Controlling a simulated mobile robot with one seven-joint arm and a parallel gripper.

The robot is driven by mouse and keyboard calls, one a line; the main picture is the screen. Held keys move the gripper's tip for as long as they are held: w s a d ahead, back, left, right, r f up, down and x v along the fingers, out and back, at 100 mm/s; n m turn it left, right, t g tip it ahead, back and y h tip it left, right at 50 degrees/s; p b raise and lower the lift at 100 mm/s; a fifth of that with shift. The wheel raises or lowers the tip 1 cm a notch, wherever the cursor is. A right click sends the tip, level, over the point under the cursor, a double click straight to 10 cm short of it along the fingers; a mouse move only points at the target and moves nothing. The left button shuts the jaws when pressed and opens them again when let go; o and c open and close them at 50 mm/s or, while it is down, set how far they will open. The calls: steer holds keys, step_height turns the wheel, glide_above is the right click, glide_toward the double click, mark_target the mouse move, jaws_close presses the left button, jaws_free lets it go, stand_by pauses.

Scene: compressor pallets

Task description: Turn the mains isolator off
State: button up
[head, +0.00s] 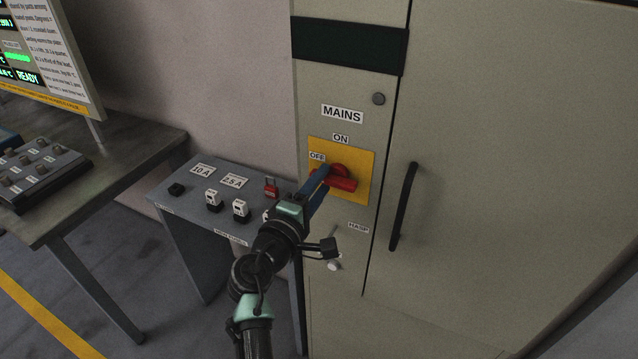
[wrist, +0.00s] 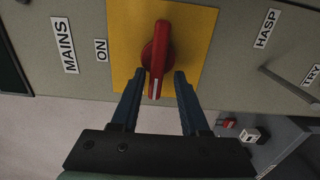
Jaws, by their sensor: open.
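The mains isolator is a red rotary handle (head: 341,183) on a yellow plate (head: 363,163) on the grey cabinet front. In the wrist view, the handle (wrist: 160,50) has a white line at the end nearest my gripper. It lies roughly level in the head view, with the marked end toward the left, where the OFF label (head: 317,156) is. The ON label (head: 340,138) is above. My gripper (wrist: 159,78) is open, with one blue finger on each side of the handle's near end. Gaps show between fingers and handle. In the head view, my gripper (head: 322,178) partly covers the handle.
A small bench (head: 175,205) with a red padlock (head: 271,187) and breaker-like blocks stands left of the cabinet. A HASP label (head: 358,227) and lever are below the plate. The black door handle (head: 403,206) is to the right. A control table (head: 120,150) stands far left.

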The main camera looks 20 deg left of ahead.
steer(key=shift+a+r, duration=0.2)
steer(key=shift+a, duration=0.05)
steer(key=s+b, duration=0.2)
steer(key=s, duration=1)
steer(key=shift+s+a, duration=0.15)
steer(key=shift+s, duration=0.25)
steer(key=w+d+r+m+t, duration=0.2)
steer(key=d+r+m, duration=0.4)
steer(key=r, duration=0.6)
steer(key=w+d+r+m+t, duration=0.1)
steer(key=d+r+m+t, duration=0.1)
steer(key=d+r+m, duration=0.65)
steer(key=s+d+r+m+t, duration=0.1)
steer(key=s+d+r, duration=0.1)
steer(key=s+r, duration=0.2)
steer(key=s+d+r+m+t, duration=0.1)
steer(key=s+d+r+t, duration=0.1)
steer(key=r, duration=0.8)
steer(key=s+d+r+m+t, duration=0.1)
steer(key=s+d+r+t, duration=0.1)
steer(key=s+r, duration=0.3)
steer(key=shift+s+d+r+y, duration=0.35)
steer(key=shift+d+r, duration=0.1)
steer(key=shift+r, duration=0.5)
